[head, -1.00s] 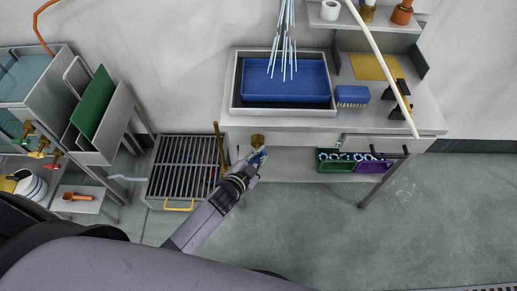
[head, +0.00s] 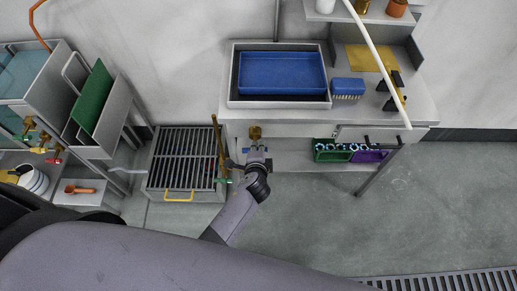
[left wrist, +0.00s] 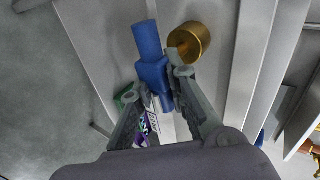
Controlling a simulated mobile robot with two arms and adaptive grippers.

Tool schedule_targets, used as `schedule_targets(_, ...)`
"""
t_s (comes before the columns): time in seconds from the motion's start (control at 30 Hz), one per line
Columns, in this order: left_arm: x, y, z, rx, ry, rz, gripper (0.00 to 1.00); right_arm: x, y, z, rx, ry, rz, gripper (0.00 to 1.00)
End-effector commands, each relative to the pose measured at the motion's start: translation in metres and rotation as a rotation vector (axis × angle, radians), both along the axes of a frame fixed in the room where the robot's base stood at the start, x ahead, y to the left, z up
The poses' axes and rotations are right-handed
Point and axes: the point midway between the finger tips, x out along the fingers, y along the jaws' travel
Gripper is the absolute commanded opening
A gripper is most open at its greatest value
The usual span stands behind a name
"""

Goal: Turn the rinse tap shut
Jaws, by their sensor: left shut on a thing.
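The rinse tap has a brass body (head: 255,131) at the front edge of the bench and a blue handle. My left gripper (head: 257,155) is at the tap and hides most of the handle in the head view. In the left wrist view the blue handle (left wrist: 153,72) stands between the fingers of my left gripper (left wrist: 170,100), which are shut on it. The brass body (left wrist: 189,42) is beside the handle there. No spray falls over the blue tray (head: 282,72). My right gripper is out of view.
A blue brush (head: 348,88) and a yellow sheet (head: 370,58) lie on the bench (head: 300,118). A slatted grate (head: 185,160) is to the left of my gripper. Green and purple bins (head: 333,151) sit below the bench. The floor in front is open.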

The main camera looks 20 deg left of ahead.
Motion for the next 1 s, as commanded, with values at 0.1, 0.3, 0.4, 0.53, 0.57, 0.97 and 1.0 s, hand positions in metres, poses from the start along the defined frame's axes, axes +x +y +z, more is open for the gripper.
schedule_targets(0.1,0.0,-0.001,-0.0016,0.046,0.014,-0.001,0.0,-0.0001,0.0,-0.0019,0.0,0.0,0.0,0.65)
schedule_targets(0.3,0.0,-0.0008,-0.0019,0.09,0.027,-0.002,0.0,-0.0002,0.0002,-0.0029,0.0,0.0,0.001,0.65)
schedule_targets(0.4,0.0,-0.0007,-0.0019,0.099,0.029,-0.002,0.0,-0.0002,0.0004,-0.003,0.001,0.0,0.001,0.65)
schedule_targets(0.53,-0.0002,-0.0005,-0.0019,0.103,0.03,-0.002,0.0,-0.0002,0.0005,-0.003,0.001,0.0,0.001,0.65)
schedule_targets(0.57,-0.0002,-0.0005,-0.0019,0.103,0.03,-0.002,0.0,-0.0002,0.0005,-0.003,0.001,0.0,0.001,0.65)
schedule_targets(0.97,-0.0002,-0.0004,-0.0019,0.101,0.03,-0.001,0.27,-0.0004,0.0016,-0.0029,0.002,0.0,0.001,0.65)
schedule_targets(1.0,-0.0003,-0.0003,-0.0019,0.101,0.03,-0.001,0.29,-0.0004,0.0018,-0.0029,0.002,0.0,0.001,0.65)
